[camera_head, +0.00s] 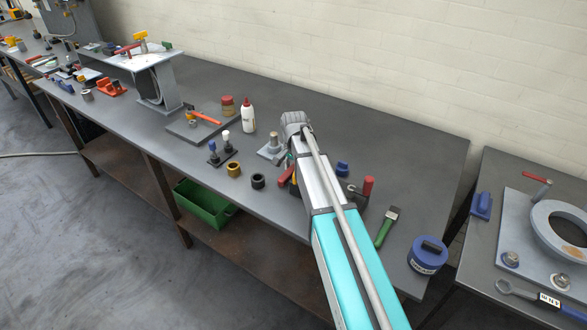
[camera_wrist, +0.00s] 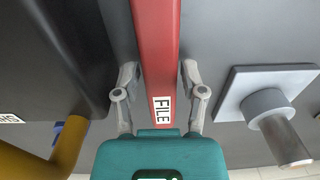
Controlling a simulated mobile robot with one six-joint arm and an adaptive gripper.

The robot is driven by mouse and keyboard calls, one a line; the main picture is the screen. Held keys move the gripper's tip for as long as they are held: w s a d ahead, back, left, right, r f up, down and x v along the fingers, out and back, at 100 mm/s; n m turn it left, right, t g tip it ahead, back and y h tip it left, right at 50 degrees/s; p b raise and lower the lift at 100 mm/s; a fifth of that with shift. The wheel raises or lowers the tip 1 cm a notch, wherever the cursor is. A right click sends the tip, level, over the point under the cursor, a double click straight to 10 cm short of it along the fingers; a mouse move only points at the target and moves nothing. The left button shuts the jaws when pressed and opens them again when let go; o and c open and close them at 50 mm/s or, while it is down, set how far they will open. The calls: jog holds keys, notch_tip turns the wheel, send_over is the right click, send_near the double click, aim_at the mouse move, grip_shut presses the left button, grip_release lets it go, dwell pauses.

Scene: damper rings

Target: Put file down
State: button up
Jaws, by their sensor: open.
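The file (camera_wrist: 155,45) is a red bar with a white FILE label in the wrist view. It runs from the top edge down between the fingers of my gripper (camera_wrist: 159,70). The gripper is open, with one grey finger close along each side of the file; finger contact is unclear. The file appears to lie low at the dark bench top. In the head view a red piece, probably the file (camera_head: 286,177), shows left of my arm. My arm hides most of the gripper there.
A grey plate with a post (camera_wrist: 266,103) stands close right of the gripper. A dark block (camera_wrist: 50,50) and a brownish-yellow round part (camera_wrist: 70,145) are on the left. On the bench (camera_head: 330,115), a black ring (camera_head: 258,181) and a white bottle (camera_head: 248,116) stand nearby.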

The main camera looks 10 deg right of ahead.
aim_at(294, 168)
jog(key=shift+r, duration=0.15)
notch_tip(294, 168, up, 12)
jog(key=p, duration=1.2)
jog(key=shift+d, duration=0.1)
jog(key=shift+s, duration=0.1)
dwell(0.4)
jog(key=s+n, duration=0.9)
jog(key=s, duration=1.4)
jog(key=shift+o, duration=0.2)
jog(key=shift+w, duration=0.1)
